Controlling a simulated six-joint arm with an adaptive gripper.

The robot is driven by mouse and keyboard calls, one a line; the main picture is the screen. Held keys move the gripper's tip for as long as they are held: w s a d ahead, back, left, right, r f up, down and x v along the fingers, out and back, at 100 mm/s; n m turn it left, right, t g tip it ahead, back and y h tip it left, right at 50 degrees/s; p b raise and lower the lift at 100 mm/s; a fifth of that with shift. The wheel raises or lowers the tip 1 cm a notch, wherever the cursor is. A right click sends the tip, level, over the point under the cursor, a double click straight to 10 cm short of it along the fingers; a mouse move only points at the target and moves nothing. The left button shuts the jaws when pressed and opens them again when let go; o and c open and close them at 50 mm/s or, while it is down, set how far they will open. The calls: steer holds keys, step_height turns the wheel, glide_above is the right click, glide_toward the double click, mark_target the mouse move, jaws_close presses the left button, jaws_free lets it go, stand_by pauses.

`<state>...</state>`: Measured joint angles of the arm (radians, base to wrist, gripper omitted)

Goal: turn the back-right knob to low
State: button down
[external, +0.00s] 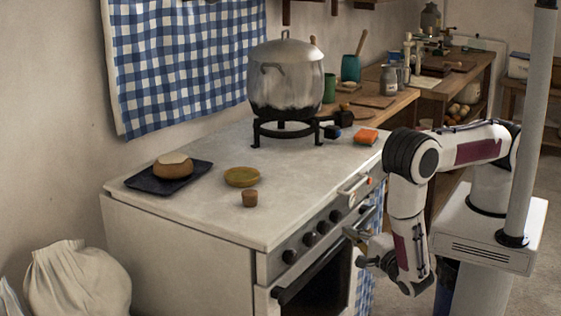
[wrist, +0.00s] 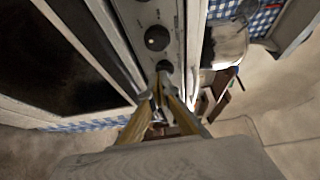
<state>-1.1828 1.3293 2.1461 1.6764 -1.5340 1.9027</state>
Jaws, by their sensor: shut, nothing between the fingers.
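The stove's front panel (external: 299,246) carries a row of dark round knobs, among them one near the left end (external: 289,256) and others further along (external: 323,227). I cannot tell from labels which is the back-right knob. My gripper (external: 354,246) is in front of the panel toward its right part. In the wrist view two knobs show on the panel: a larger-looking one with a pale mark (wrist: 157,38) and one (wrist: 164,66) just beyond my fingertips (wrist: 161,90). The fingers are shut and empty; whether they touch that knob is unclear.
The oven handle (external: 290,292) juts out below the panel.

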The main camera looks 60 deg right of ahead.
steer(key=shift+s, duration=0.85)
